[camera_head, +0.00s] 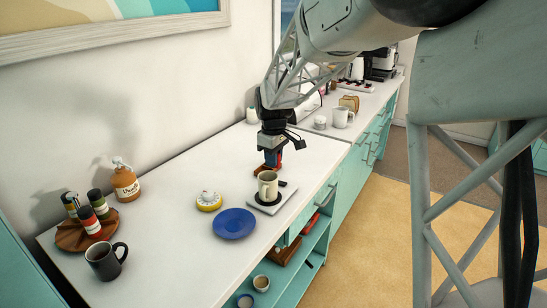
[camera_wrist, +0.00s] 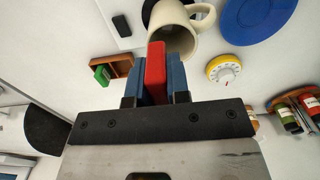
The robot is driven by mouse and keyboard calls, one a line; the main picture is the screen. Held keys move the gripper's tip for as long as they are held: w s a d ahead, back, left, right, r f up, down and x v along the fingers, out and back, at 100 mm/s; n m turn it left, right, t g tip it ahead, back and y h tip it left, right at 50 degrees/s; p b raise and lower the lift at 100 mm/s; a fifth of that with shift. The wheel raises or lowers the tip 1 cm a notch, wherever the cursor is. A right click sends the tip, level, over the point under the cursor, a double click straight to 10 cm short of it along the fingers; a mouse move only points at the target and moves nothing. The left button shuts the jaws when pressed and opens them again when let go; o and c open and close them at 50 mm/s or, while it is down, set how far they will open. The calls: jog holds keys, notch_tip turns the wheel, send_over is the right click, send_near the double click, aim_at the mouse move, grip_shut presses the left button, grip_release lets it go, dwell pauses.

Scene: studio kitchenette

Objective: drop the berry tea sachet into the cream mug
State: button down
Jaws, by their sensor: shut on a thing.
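The cream mug (camera_head: 268,186) stands upright on a dark round pad on a white slab near the counter's front edge; it also shows in the wrist view (camera_wrist: 176,32). My gripper (camera_wrist: 156,75) is shut on the red berry tea sachet (camera_wrist: 155,70), held between its blue fingers. In the head view my gripper (camera_head: 271,160) is just behind the mug. In the wrist view the sachet's far end overlaps the mug's rim and opening; I cannot tell its height above it. The mug's inside is partly hidden by the sachet.
A wooden holder (camera_wrist: 122,66) with a green sachet (camera_wrist: 101,74) lies beside the mug. A blue plate (camera_head: 234,224), yellow timer (camera_head: 209,202), black mug (camera_head: 106,262), round rack with jars (camera_head: 72,238) and brown bottle (camera_head: 125,184) stand to the left.

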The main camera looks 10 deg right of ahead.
jog(key=c, duration=1)
grip_release()
jog(key=shift+r, duration=0.1)
jog(key=shift+r, duration=3.8)
